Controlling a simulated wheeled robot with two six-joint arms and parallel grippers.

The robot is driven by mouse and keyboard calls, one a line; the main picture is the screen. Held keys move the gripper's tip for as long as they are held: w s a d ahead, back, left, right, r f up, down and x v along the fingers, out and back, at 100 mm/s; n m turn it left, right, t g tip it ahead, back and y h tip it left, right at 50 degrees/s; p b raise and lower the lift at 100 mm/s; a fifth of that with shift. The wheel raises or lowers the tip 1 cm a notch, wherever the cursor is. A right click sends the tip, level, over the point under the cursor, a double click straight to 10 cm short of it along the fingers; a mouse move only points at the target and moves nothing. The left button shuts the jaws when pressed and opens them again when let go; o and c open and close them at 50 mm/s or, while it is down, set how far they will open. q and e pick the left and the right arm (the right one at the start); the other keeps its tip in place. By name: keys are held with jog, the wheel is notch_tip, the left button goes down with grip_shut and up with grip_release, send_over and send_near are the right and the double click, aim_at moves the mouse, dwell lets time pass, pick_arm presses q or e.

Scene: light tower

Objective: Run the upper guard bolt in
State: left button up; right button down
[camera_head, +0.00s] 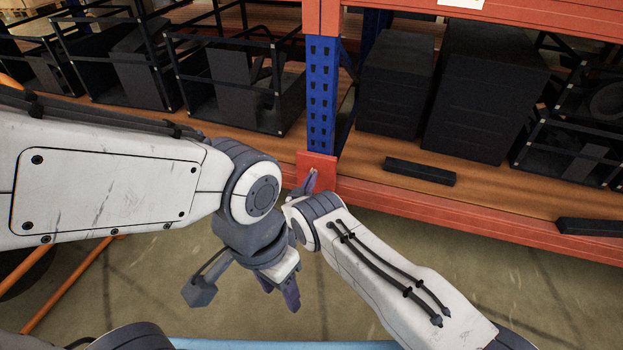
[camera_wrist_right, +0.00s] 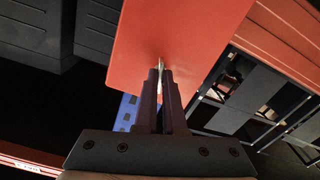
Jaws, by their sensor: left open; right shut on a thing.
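The red guard plate (camera_head: 326,172) sits at the foot of the blue rack post in the head view. It fills the upper middle of the right wrist view (camera_wrist_right: 185,30). My right gripper (camera_head: 312,181) is at the plate's face. In the right wrist view its fingers (camera_wrist_right: 160,74) are closed on a small pale metal piece, the upper guard bolt (camera_wrist_right: 161,64), against the plate. Most of the bolt is hidden by the fingers, so its depth cannot be told. My left gripper (camera_head: 284,290) is open and empty, pointing down below and left of the plate.
The blue post (camera_head: 321,95) rises above the plate between shelves with orange beams (camera_head: 480,212). Black frames (camera_head: 240,85) and dark boxes (camera_head: 480,90) stand on the shelf. A black bar (camera_head: 420,171) lies near its edge. The floor below is mostly clear.

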jog(key=shift+s+f, duration=0.1)
jog(key=shift+f, duration=0.05)
dwell(0.3)
jog(key=c, duration=1)
grip_release()
jog(key=p+v, duration=0.4)
jog(key=v, duration=0.6)
jog(key=shift+s, duration=0.2)
jog(key=shift+a, duration=0.1)
